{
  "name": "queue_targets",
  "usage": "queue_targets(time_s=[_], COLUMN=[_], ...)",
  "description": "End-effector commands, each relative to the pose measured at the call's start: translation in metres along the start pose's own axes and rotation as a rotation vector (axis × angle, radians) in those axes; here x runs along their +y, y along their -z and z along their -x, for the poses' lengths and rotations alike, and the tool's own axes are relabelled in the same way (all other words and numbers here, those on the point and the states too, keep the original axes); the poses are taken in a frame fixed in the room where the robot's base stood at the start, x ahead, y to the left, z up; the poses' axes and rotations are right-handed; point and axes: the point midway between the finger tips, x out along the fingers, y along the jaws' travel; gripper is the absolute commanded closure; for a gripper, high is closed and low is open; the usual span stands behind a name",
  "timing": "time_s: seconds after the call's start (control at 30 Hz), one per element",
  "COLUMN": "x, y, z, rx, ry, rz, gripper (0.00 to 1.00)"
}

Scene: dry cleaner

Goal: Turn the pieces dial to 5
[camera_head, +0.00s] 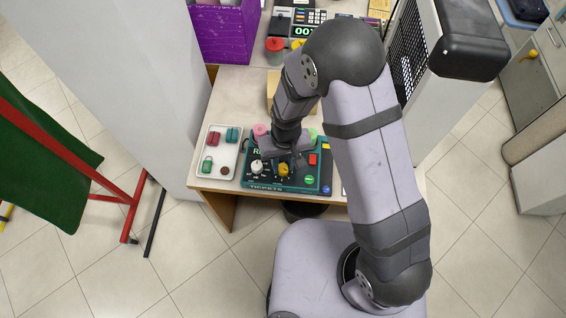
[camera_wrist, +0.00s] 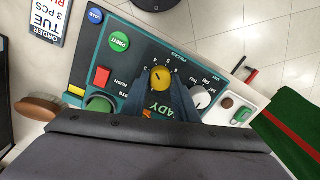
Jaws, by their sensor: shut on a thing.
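The pieces dial is a yellow round knob (camera_wrist: 160,79) on the dark teal ticket panel (camera_wrist: 200,65), with small numbers around it. In the wrist view the panel's lettering is upside down. My gripper (camera_wrist: 159,84) is shut on the yellow knob, one finger on each side of it. A dark mark shows on the knob, but I cannot tell surely which number it points at. In the head view the yellow knob (camera_head: 284,170) shows just in front of my gripper (camera_head: 285,159), which hides part of the panel.
Beside the pieces dial are a white dial (camera_wrist: 200,97), a red rocker (camera_wrist: 102,76), and a green PRINT button (camera_wrist: 119,42). A white tray (camera_head: 239,163) with small items lies left of the panel.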

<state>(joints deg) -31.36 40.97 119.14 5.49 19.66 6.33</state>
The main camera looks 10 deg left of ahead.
Motion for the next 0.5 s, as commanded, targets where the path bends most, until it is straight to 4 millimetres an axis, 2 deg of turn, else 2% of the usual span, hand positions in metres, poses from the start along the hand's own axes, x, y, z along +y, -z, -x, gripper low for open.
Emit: queue_targets(time_s=[0.5], x=[0.0004], y=[0.0008], z=[0.0023], rx=[0.02], ry=[0.002], rz=[-0.49], gripper=[0.96])
